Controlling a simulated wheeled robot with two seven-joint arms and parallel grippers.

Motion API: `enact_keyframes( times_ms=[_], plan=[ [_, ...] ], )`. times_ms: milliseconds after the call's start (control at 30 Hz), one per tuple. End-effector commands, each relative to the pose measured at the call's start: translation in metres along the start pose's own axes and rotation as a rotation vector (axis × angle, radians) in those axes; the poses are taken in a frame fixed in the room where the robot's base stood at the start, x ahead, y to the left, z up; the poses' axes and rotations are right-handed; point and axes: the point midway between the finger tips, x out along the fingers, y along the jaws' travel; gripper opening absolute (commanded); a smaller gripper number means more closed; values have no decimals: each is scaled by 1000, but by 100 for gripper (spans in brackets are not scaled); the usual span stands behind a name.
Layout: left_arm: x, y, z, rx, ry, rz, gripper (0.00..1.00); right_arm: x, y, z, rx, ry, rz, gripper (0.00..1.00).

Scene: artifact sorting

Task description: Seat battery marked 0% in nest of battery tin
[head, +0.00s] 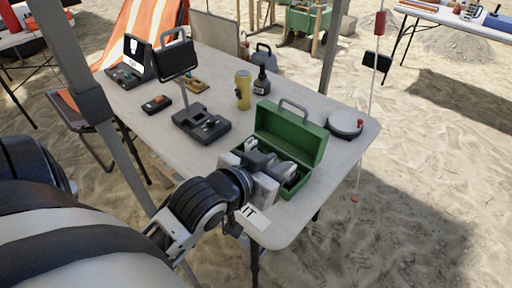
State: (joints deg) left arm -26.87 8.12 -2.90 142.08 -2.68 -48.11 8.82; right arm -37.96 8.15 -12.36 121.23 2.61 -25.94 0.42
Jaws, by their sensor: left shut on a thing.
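An open green tin (308,143) stands near the right end of the table, its lid raised at the back with a grey handle on top. My left gripper (281,166) is over the front of the tin, with its fingers at the opening. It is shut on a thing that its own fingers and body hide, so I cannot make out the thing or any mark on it. The gripper and wrist also cover most of the tin's inside, and I cannot see the nest. My right gripper is not in view.
On the table (215,70) are a dark tray (188,124), a yellow cylinder (243,91), a dark bottle (261,82), a small orange-and-black device (157,104) and a round grey disc (345,124). A black case (138,60) stands at the far left.

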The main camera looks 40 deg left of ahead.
Motion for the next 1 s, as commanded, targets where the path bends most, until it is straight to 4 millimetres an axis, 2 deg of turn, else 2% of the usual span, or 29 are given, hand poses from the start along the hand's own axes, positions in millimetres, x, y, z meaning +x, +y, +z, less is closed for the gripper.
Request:
enact_keyframes(
  times_ms=[33, 133, 267, 333, 400, 433, 467, 667, 800, 1000],
  plan=[
    [-12, -12, -6, 15, -7, 9, 0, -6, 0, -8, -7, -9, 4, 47],
    [-25, -29, -9, 20, -2, 33, 0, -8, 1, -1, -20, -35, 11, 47],
    [-24, -39, -7, 19, 11, 50, 0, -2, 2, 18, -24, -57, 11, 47],
    [-14, -43, -3, 18, 16, 51, 0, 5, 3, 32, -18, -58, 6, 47],
    [-2, -47, -1, 18, 20, 48, 0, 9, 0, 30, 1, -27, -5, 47],
    [3, -50, -8, 15, 13, 46, 0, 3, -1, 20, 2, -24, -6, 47],
    [11, -52, -9, 15, 12, 46, 0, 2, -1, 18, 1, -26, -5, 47],
    [63, -68, -7, 14, 11, 44, 0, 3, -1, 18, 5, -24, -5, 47],
    [94, -75, 12, 12, 7, 46, 0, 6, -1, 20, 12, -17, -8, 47],
    [119, -80, 25, 14, 9, 46, 0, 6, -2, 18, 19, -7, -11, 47]
  ],
)
